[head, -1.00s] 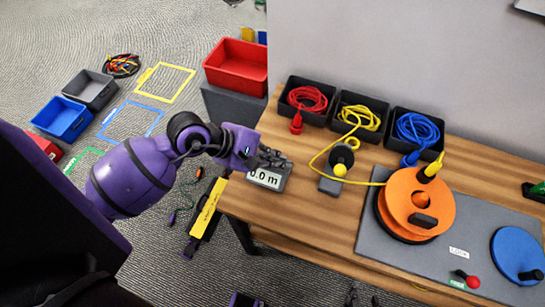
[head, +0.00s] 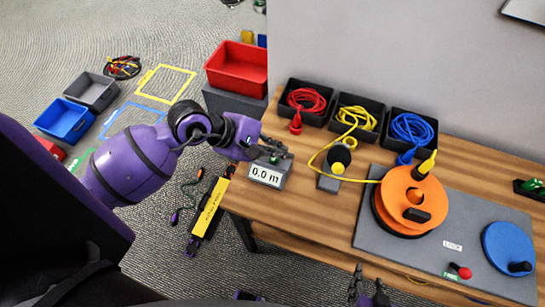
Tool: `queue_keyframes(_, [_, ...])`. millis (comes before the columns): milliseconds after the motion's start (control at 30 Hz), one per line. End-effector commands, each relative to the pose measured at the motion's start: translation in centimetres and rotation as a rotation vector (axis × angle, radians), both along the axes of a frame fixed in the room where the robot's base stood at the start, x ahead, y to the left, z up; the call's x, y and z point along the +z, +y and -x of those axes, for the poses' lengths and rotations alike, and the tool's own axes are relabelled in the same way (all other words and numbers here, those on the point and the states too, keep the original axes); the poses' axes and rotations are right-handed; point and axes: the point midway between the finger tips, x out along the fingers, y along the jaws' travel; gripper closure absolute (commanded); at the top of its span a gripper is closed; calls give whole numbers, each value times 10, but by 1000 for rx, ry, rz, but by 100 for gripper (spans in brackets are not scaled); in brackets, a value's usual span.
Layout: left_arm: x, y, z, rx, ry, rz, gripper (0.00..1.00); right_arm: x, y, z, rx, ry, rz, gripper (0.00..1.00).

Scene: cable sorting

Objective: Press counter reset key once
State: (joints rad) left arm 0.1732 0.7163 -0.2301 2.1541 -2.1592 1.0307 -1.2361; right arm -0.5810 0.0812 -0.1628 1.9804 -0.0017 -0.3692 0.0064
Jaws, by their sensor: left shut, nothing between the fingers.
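The counter (head: 266,176) is a small grey box at the left end of the wooden table, and its white display reads 0.0 m. My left gripper (head: 282,151) is shut and empty, just above and behind the display at the counter's top. The fingers overlap the top of the counter in the picture. I cannot tell whether they touch it. The reset key is not distinguishable and may be hidden by the fingers. My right gripper (head: 369,288) is at the bottom edge, in front of the table, with its fingers apart and nothing seen between them.
A yellow cable runs from its black bin (head: 378,113) through a grey guide (head: 331,182) to an orange reel (head: 399,191). Bins of red (head: 306,100) and blue cable (head: 412,129) stand beside it. A blue disc (head: 508,246) lies at the right. The table front is mostly clear.

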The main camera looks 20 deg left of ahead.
Motion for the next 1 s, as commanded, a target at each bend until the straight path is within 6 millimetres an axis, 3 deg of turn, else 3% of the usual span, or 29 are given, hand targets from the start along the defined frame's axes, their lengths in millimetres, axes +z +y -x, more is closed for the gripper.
queue_keyframes(200, [23,0,-1,-1,-6,0,100,21,0,-16,0,-41,0,60])
queue_keyframes(300, [27,0,-1,0,-4,0,100,20,0,-15,0,-30,0,60])
queue_keyframes(1000, [26,0,0,0,0,0,100,19,0,-14,-1,-33,-1,60])
